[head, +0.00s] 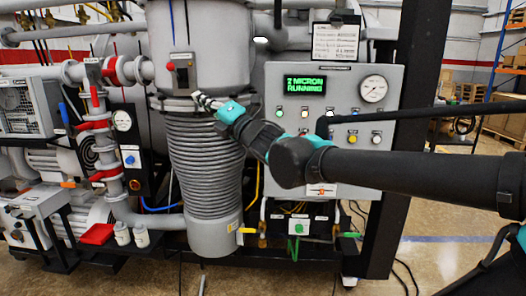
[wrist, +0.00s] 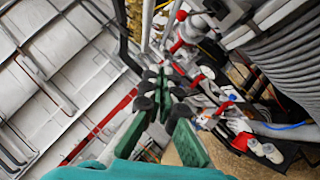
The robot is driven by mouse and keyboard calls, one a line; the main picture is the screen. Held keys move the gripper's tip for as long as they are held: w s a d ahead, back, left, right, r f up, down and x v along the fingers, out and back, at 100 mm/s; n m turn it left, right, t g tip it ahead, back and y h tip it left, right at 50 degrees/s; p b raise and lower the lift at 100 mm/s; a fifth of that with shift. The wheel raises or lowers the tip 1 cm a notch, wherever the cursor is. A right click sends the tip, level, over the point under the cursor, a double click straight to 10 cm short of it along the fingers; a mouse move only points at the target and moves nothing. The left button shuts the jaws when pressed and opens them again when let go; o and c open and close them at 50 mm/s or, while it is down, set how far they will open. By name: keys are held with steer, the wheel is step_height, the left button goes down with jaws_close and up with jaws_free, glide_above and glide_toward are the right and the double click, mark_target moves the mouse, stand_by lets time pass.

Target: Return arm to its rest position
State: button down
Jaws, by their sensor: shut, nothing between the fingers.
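My gripper (head: 207,102) is in front of the upper grey cylinder (head: 182,50), near the flange above the ribbed bellows (head: 205,150). In the head view my arm reaches in from the right edge, across the front of the control panel (head: 340,88). In the wrist view my gripper (wrist: 162,92) is shut and empty, with its dark finger joints and green pads showing. I cannot tell from the head view whether its tip touches the flange. The panel's green display reads "2 MICRON RUNNING".
Red-handled valves (head: 95,95) and grey piping stand left of the bellows, with pumps (head: 60,205) below. A round gauge (head: 373,88) and several buttons are on the panel. A dark upright post (head: 400,200) stands right of it. The floor at right (head: 440,255) is mostly open.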

steer(key=w+d+f+m+t+h, duration=0.1)
steer(key=w+d+f+m+h, duration=0.3)
steer(key=d+f+m+h, duration=0.55)
steer(key=w+d+f+m+h, duration=0.45)
steer(key=d+f+m, duration=0.55)
steer(key=d+f, duration=0.5)
steer(key=s+d+f+m+g+h, duration=0.2)
steer(key=s+d+f+m, duration=0.2)
steer(key=f, duration=0.3)
steer(key=s+d+f+m+g+h, duration=0.1)
steer(key=s+d+f+m+g, duration=0.2)
steer(key=f, duration=0.4)
steer(key=s+d+f+m+g, duration=0.2)
steer(key=s+f+m, duration=0.1)
steer(key=s+f, duration=0.3)
steer(key=s+d+f+m+g, duration=0.2)
steer(key=s+f, duration=0.4)
steer(key=s, duration=0.3)
steer(key=shift+m+g, duration=0.6)
steer(key=shift+m, duration=0.65)
steer(key=c, duration=2.3)
jaws_free()
steer(key=shift+w, duration=0.1)
